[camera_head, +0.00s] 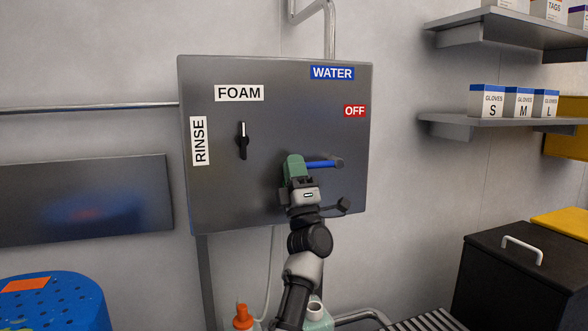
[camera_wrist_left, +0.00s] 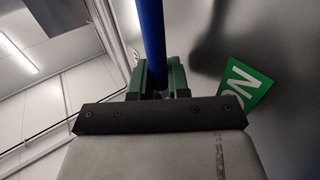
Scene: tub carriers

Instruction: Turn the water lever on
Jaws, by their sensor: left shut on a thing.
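The blue water lever (camera_head: 321,164) is on the grey metal panel (camera_head: 270,85), lying nearly level, with its dark pivot (camera_head: 338,163) at the right end. My left gripper (camera_head: 294,166) has green fingers and is shut on the lever's left end, covering the tip. In the left wrist view the lever (camera_wrist_left: 150,35) runs up from between the green fingers (camera_wrist_left: 158,80). A green label with white letters (camera_wrist_left: 245,85), partly cut off, shows beside it in that view. A blue WATER label (camera_head: 332,73) and a red OFF label (camera_head: 355,111) are above the pivot.
A black selector knob (camera_head: 242,142) is between the FOAM label (camera_head: 239,93) and RINSE label (camera_head: 199,141). Bottles (camera_head: 243,317) stand below the panel. A blue tub (camera_head: 60,303) is at lower left, a black bin (camera_head: 520,275) at lower right. Shelves (camera_head: 500,121) hold glove boxes.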

